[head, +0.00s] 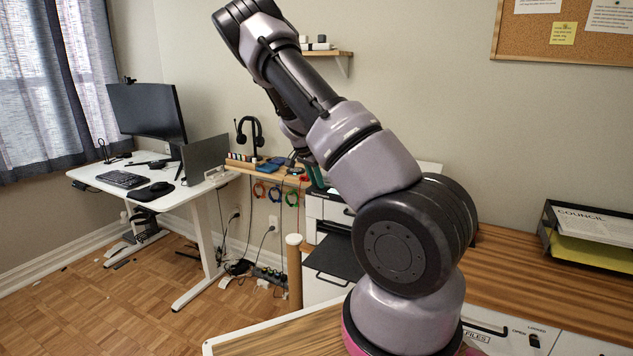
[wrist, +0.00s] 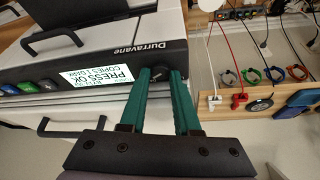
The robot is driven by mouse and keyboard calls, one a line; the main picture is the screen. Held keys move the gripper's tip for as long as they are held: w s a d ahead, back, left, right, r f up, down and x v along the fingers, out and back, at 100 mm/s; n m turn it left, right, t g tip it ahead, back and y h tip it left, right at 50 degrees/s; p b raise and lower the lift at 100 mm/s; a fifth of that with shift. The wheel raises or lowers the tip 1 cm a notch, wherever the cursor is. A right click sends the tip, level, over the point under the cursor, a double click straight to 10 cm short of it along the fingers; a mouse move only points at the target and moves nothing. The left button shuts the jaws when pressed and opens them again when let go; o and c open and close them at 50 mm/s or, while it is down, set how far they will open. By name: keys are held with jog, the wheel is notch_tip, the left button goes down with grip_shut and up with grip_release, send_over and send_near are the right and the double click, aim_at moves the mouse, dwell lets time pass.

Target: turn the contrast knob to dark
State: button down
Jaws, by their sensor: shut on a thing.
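The contrast knob (wrist: 161,74) is a small black knob on the front of a grey and black machine marked Durravane (wrist: 185,45), in the wrist view. My gripper (wrist: 160,76) has two green fingers, one on each side of the knob, and is shut on it. The fingers hide part of the knob, and I cannot read its pointer or markings. In the head view my arm covers most of the machine.
Coloured buttons (wrist: 28,87) line the machine's front panel. In the head view a white desk (head: 190,192) with a monitor stands left, and a paper tray (head: 590,235) sits on the wooden counter at right.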

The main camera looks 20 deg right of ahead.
dwell(0.3)
jog(key=c, duration=0.9)
grip_release()
jog(key=v, duration=1)
jog(key=shift+a+r, duration=0.15)
jog(key=shift+r, duration=0.2)
jog(key=shift+s, duration=0.1)
